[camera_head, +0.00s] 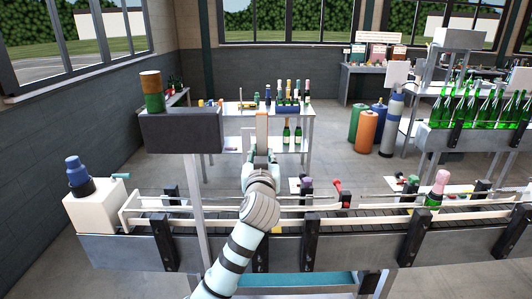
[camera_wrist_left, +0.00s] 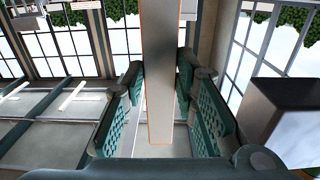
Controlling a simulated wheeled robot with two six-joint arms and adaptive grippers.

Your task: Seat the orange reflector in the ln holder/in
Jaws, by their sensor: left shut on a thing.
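My left gripper (camera_head: 261,153) is raised above the conveyor, in the middle of the head view. It is shut on the orange reflector (camera_head: 261,128), an upright flat bar that sticks up out of the fingers. In the left wrist view the reflector (camera_wrist_left: 161,75) shows as a pale bar with thin orange edges, between the teal ribbed pads of the gripper (camera_wrist_left: 163,105). I cannot tell which part is the holder. My right gripper is not in view.
A conveyor (camera_head: 330,226) with guide rails runs across the front, with a pink-capped bottle (camera_head: 437,187) on it. A dark box (camera_head: 180,132) on a post carries an orange-and-green cylinder (camera_head: 152,91) at left. A bottle table (camera_head: 238,111) stands behind.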

